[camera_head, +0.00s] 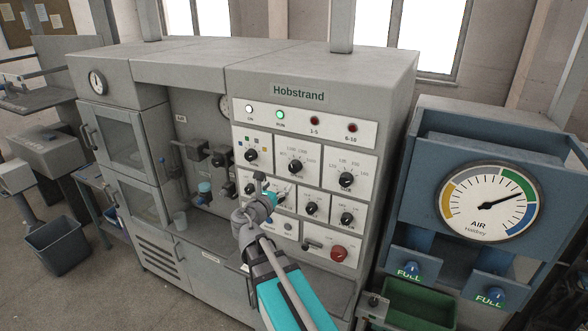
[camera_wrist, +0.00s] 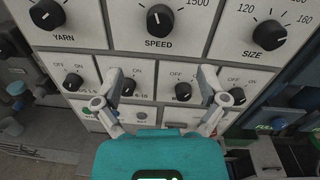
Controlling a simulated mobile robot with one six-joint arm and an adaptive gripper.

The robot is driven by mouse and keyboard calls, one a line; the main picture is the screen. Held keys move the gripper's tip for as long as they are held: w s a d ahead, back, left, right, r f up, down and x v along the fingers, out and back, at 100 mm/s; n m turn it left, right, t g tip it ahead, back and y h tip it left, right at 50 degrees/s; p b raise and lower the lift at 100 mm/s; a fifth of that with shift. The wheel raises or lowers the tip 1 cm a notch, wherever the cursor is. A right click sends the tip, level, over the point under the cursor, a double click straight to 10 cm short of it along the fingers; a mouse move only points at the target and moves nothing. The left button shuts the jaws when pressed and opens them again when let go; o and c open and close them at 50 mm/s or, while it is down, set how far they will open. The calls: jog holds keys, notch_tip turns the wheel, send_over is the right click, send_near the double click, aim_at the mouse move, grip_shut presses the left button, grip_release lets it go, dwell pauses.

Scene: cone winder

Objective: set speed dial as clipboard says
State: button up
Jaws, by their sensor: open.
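The speed dial (camera_wrist: 160,20) is a black round knob with a white pointer line on a white panel, labelled SPEED, with 1500 printed at its upper right. Its pointer is roughly upward in the wrist view. It also shows in the head view (camera_head: 296,167), in the middle of the upper dial row. My gripper (camera_wrist: 160,88) is open and empty, its fingers spread in front of the lower switch row, below the speed dial and apart from it. In the head view my gripper (camera_head: 264,190) is in front of the panel's lower left. I cannot make out a clipboard.
The yarn dial (camera_wrist: 47,14) and size dial (camera_wrist: 268,36) flank the speed dial. Several OFF/ON knobs sit below. A red knob (camera_head: 339,253) is at the panel's lower right. A blue stand with an air gauge (camera_head: 489,201) is to the right.

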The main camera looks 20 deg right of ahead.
aim_at(293, 168)
jog(key=x, duration=1.2)
jog(key=c, duration=1.2)
jog(key=shift+o, duration=0.2)
